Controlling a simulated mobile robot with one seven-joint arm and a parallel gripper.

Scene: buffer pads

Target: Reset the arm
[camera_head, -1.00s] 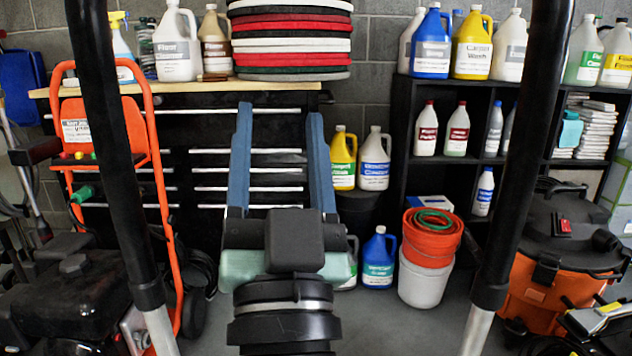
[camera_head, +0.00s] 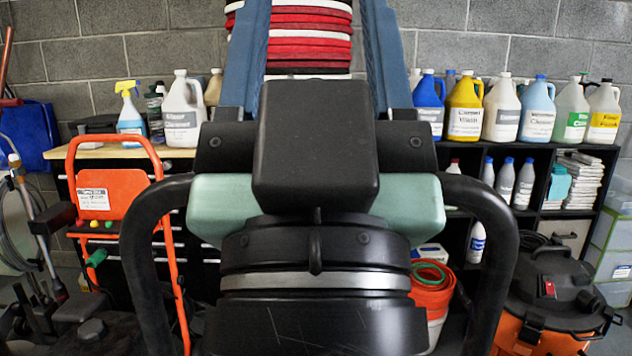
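My gripper (camera_head: 312,22) is large in the middle of the head view, pointing away from me. Its two blue fingers stand well apart, and their tips run out of the top of the picture. No contact between fingers and pads shows, and the gripper looks empty. My wrist and the pale green gripper body hide the lower part of the stack and the middle of the bench.
An orange-framed cart (camera_head: 152,150) is at left before the bench (camera_head: 92,152). A black shelf (camera_head: 545,150) with bottles, an orange bucket (camera_head: 432,298) and an orange-and-black vacuum (camera_head: 550,300) are at right.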

